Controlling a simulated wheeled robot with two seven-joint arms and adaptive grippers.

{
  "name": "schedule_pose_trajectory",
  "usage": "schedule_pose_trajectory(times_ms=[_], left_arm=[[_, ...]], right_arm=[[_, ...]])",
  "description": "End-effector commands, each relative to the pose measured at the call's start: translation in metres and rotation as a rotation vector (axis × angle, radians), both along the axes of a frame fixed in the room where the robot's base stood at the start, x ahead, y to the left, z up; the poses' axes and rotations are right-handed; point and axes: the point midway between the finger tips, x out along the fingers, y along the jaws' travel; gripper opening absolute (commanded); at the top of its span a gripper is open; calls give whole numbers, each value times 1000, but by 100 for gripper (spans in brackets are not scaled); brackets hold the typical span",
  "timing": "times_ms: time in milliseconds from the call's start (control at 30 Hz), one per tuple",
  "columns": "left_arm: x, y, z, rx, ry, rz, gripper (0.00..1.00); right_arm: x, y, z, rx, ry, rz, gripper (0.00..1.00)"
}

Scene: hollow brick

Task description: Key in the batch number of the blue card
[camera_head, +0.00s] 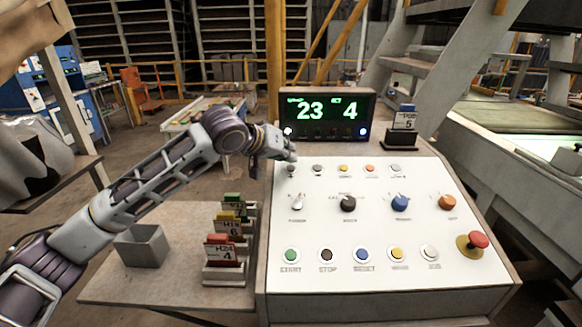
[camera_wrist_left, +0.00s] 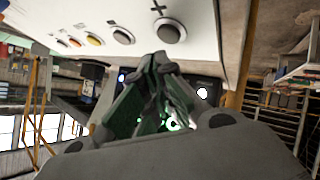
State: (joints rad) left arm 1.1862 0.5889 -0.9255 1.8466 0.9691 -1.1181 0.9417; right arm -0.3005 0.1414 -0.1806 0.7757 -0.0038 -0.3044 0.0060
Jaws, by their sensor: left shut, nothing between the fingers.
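The blue card (camera_head: 405,119) stands upright in a dark holder to the right of the display; its print is small, with a large 5 readable. The display (camera_head: 328,113) shows green digits 23 and 4. The control panel (camera_head: 330,228) slopes below it. My left gripper (camera_head: 291,156) is shut and empty at the panel's top left corner, close to the leftmost top-row button (camera_head: 291,169). In the left wrist view the closed fingertips (camera_wrist_left: 163,62) are near a grey button (camera_wrist_left: 169,32) marked with a plus; contact cannot be told. My right gripper is out of view.
Red (camera_head: 222,252), yellow (camera_head: 228,220) and green (camera_head: 232,199) cards stand in holders left of the panel, by an empty grey bin (camera_head: 141,247). The panel carries knobs, several buttons and a red emergency stop (camera_head: 478,240) at right.

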Motion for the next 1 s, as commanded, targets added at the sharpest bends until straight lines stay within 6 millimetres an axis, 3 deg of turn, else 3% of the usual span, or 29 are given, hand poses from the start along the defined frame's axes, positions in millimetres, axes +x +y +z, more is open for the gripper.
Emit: schedule_pose_trajectory(times_ms=[633,1000], left_arm=[[-11,0,41,-1,0,-1,0],[-12,0,44,0,0,0,0]], right_arm=[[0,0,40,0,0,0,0],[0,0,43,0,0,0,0]])
